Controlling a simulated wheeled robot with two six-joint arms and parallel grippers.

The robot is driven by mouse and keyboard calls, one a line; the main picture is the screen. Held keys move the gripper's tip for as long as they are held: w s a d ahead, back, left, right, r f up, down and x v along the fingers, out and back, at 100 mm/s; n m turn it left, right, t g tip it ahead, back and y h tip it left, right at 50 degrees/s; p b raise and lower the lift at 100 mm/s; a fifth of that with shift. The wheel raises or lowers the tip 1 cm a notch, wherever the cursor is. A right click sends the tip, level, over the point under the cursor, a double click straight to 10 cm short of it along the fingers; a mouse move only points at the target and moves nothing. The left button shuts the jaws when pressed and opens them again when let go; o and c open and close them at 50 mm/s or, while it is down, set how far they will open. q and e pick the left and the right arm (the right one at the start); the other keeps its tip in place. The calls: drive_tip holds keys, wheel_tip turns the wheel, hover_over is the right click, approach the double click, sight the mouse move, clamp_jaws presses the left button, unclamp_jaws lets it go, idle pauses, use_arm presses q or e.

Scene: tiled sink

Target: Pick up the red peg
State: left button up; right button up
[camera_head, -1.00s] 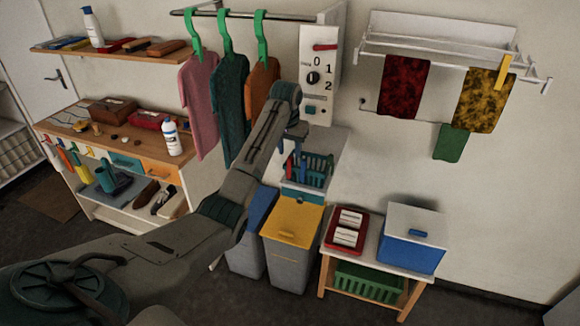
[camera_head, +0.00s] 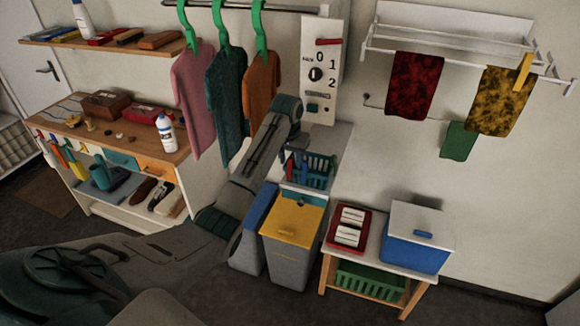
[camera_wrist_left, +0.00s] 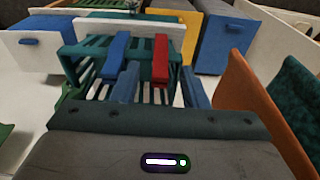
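My right gripper is not in view.
A yellow-lidded bin (camera_head: 293,222) stands below the basket. A control panel (camera_head: 320,75) is on the wall behind my arm, and hanging shirts (camera_head: 226,90) are to the left. A blue box (camera_head: 412,250) and a red tray (camera_head: 347,240) stand on a low table at right.

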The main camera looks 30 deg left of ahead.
use_arm(q)
drive_tip(key=shift+w+a+f, duration=0.2)
drive_tip(key=shift+w+f, duration=0.1)
drive_tip(key=shift+f, duration=0.2)
drive_tip(key=shift+s+d+r, duration=0.1)
drive_tip(key=shift+s+r, duration=0.05)
drive_tip(key=shift+s, duration=0.05)
drive_tip(key=shift+s+d+r, duration=0.15)
drive_tip(key=shift+s+r, duration=0.05)
drive_tip(key=shift+c, duration=1.1)
drive_tip(key=shift+s+d+r, duration=0.1)
drive_tip(key=shift+d+r, duration=0.05)
drive_tip(key=c, duration=0.4)
clamp_jaws()
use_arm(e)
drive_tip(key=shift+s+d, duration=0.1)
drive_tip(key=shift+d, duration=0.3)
